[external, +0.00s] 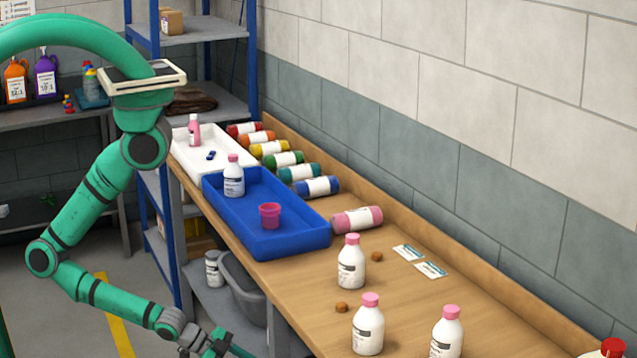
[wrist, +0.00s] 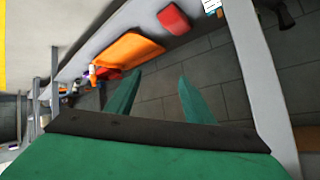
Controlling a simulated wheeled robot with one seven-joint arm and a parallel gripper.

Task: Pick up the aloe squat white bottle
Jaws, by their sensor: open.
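Several white bottles with pink caps are in the external view, and their labels are too small to read, so I cannot tell which is the aloe one. One white bottle (external: 234,180) stands upright in the blue tray (external: 290,246). Others stand upright on the bench: a middle bottle (external: 351,268), a front bottle (external: 368,330) and a right bottle (external: 446,336). My gripper (external: 222,346) is low beside the bench's left side, apart from all of them. In the wrist view my gripper (wrist: 158,90) is open and empty, with no white bottle clearly visible between the fingers.
The bench (external: 400,314) runs along a block wall. A pink cup (external: 269,214) is in the blue tray. Coloured bottles lie in a row behind it, and a pink bottle (external: 357,220) lies nearby. Two cards and small brown lumps are on the bench. A grey tub (external: 243,286) sits below.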

